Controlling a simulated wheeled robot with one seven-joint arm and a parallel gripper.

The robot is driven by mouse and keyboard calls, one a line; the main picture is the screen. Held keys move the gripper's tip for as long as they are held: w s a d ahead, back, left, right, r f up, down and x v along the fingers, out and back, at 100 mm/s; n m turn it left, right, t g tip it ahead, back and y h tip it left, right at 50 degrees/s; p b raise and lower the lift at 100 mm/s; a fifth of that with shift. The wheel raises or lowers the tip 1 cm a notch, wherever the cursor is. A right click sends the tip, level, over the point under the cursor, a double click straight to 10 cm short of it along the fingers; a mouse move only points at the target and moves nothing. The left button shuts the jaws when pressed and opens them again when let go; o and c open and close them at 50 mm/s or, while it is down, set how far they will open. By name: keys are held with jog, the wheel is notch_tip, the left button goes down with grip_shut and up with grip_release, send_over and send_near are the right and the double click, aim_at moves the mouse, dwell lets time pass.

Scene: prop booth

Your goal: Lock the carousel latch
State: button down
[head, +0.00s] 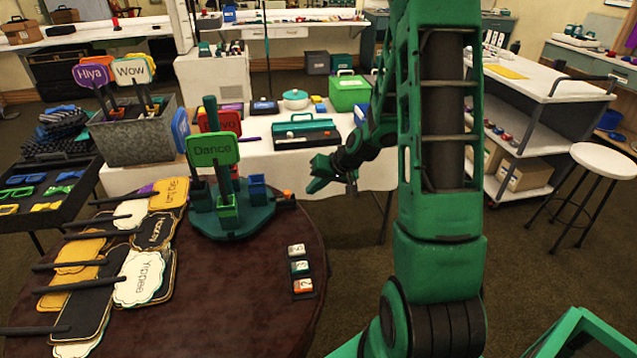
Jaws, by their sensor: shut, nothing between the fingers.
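The carousel is a teal disc (215,229) on the round brown table, with a central post and several small coloured holders. A green "Dance" sign (213,149) stands upright in it, with red and blue signs partly hidden behind. A small orange piece (287,194) on a dark mount juts from the disc's right edge; it may be the latch, but its setting is too small to tell. My green gripper (314,181) is shut and empty, to the right of the orange piece, apparently apart from it. My upper arm fills the middle right.
Paddle signs (147,270) lie stacked on the table's left. Three numbered blocks (300,267) sit near its right edge. A grey bin (135,133) with signs stands behind left. A white-clothed table (340,178) with cases stands behind my gripper. The table's front is clear.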

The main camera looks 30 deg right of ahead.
aim_at(289, 193)
jog(key=w+a, duration=0.1)
jog(key=w+a+f, duration=0.1)
jog(key=a, duration=0.1)
jog(key=shift+w+f, duration=0.1)
jog(key=shift+w, duration=0.15)
jog(key=shift+w+a, duration=0.2)
jog(key=shift+a, duration=0.15)
jog(key=shift+w+a, duration=0.2)
jog(key=shift+a, duration=0.35)
jog(key=shift+w+a, duration=0.2)
jog(key=shift+a, duration=0.3)
